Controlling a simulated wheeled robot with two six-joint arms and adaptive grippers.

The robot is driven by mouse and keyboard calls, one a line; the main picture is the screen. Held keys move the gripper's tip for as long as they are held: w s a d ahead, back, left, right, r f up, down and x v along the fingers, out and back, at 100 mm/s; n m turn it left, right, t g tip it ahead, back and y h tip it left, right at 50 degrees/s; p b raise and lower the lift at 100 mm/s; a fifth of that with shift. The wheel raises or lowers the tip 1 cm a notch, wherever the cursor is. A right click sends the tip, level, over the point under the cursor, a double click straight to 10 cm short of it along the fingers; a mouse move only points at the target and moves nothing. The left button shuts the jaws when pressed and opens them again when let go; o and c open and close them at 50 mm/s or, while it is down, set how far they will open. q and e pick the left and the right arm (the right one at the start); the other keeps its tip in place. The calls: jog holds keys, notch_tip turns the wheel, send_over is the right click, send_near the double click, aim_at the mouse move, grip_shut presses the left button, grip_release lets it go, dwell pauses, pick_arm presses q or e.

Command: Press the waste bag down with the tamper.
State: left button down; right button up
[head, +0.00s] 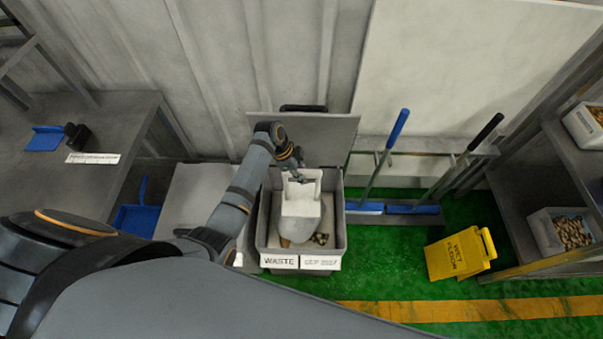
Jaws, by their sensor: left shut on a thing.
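The waste bin (340,245) is an open grey box on the floor, labelled WASTE on its front, with its lid (330,128) raised behind. My left gripper (302,179) is over the bin, shut on the handle of a pale grey tamper (300,222). The tamper is inside the bin. Brownish contents show around its lower end, and I cannot tell the waste bag apart from them or see whether the tamper touches it. My right gripper is not in view.
A yellow wet-floor sign (456,255) stands on the green floor. Shelves (520,210) with tubs are at far right.

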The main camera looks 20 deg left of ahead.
pick_arm(q)
jog(key=shift+f+b, duration=1.35)
jog(key=shift+f, duration=0.9)
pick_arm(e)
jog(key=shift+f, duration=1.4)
pick_arm(q)
jog(key=shift+f, duration=0.35)
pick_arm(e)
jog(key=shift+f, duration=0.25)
pick_arm(q)
notch_tip(320, 180, up, 14)
jog(key=p, duration=1.5)
jog(key=shift+r, duration=0.25)
jog(key=shift+f, duration=0.1)
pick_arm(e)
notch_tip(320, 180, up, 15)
pick_arm(q)
jog(key=shift+f, duration=0.15)
